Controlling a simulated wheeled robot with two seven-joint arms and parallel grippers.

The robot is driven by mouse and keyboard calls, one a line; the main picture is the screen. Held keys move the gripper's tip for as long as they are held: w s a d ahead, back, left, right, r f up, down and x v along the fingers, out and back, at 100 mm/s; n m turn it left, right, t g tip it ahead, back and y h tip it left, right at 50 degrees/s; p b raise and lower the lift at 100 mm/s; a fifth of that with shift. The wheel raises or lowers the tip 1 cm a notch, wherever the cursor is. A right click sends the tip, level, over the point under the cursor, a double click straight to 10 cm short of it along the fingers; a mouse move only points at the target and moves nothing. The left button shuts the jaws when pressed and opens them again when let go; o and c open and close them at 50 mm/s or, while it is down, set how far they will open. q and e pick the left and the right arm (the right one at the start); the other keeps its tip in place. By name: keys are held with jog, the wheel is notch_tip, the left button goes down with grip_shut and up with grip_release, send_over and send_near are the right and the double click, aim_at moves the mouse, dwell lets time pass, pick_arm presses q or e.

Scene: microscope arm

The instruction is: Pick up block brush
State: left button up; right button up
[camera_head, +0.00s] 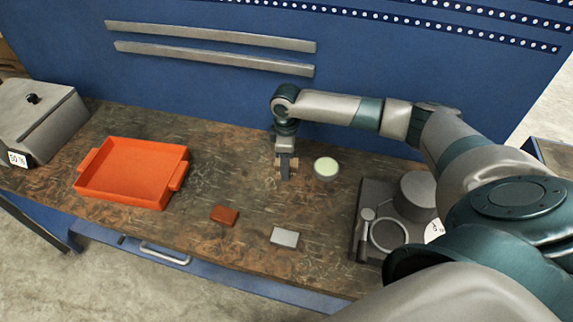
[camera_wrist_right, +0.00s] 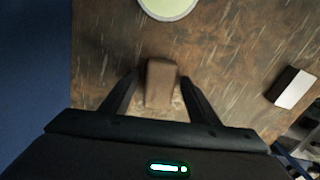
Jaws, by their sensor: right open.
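The block brush (camera_wrist_right: 161,78) looks like a brown block with a pale, rough edge at its near end. In the right wrist view it lies between the two dark fingers of my right gripper (camera_wrist_right: 160,88), with narrow gaps on both sides. In the head view my right gripper (camera_head: 287,172) points down at the table by the back middle, and its fingers partly hide the brush (camera_head: 294,162). The gripper is open around the brush. I cannot tell the exact height of the fingertips. My left gripper is not in view.
A pale green round dish (camera_head: 326,168) stands close right of the gripper. A red-brown block (camera_head: 224,215) and a grey-white block (camera_head: 285,237) lie nearer the front. An orange tray (camera_head: 132,195) is left, a grey box (camera_head: 50,125) farther left, and a dark instrument base (camera_head: 367,215) right.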

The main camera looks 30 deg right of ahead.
jog(key=c, duration=1.1)
jog(key=shift+c, duration=0.2)
jog(key=shift+r, duration=0.1)
jog(key=shift+r+b, duration=0.35)
jog(key=shift+r, duration=0.1)
jog(key=r, duration=0.1)
jog(key=r+b, duration=0.1)
jog(key=r, duration=0.1)
jog(key=shift+s+d+r+b, duration=0.1)
jog(key=shift+s+d+b, duration=0.15)
jog(key=shift+d+b, duration=0.1)
jog(key=s+d+r+b, duration=0.3)
jog(key=s+d+r, duration=0.3)
jog(key=s, duration=0.2)
jog(key=shift+s+d+r, duration=0.25)
jog(key=shift+d+r, duration=0.1)
jog(key=shift+d, duration=0.05)
